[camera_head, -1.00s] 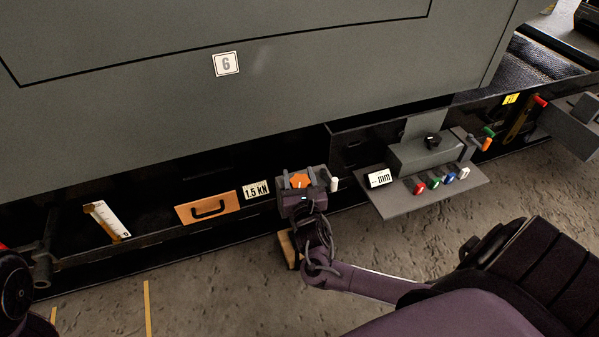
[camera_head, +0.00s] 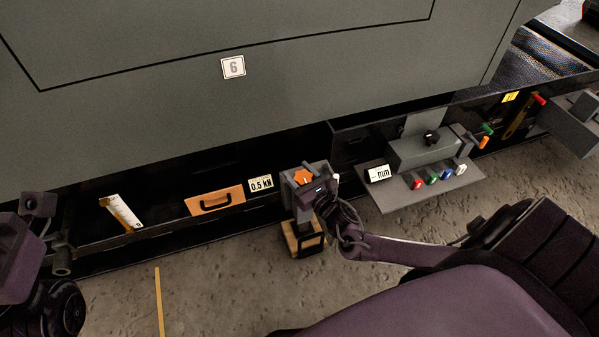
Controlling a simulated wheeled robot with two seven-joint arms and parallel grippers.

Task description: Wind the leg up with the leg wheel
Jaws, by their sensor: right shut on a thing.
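The leg's grey housing (camera_head: 318,169) has an orange piece (camera_head: 304,177) on top and stands at the lower edge of the enclosure. A grey leg post (camera_head: 302,213) shows below it, above a wooden block (camera_head: 305,242). A small white knob (camera_head: 336,177) sticks out at the housing's right side. My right gripper (camera_head: 321,193) is at the housing's front and shut on the leg wheel, which its fingers mostly hide. My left gripper (camera_head: 38,204) is partly in view at the left edge, away from the leg; its jaws are unclear.
A display (camera_head: 261,184) reads 0.5 kN. An orange plate with a black handle (camera_head: 215,201) and a white scale (camera_head: 122,212) are to its left. A grey shelf (camera_head: 400,205) with coloured knobs and a "mm" display (camera_head: 378,174) stands close on the right. The floor in front is open.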

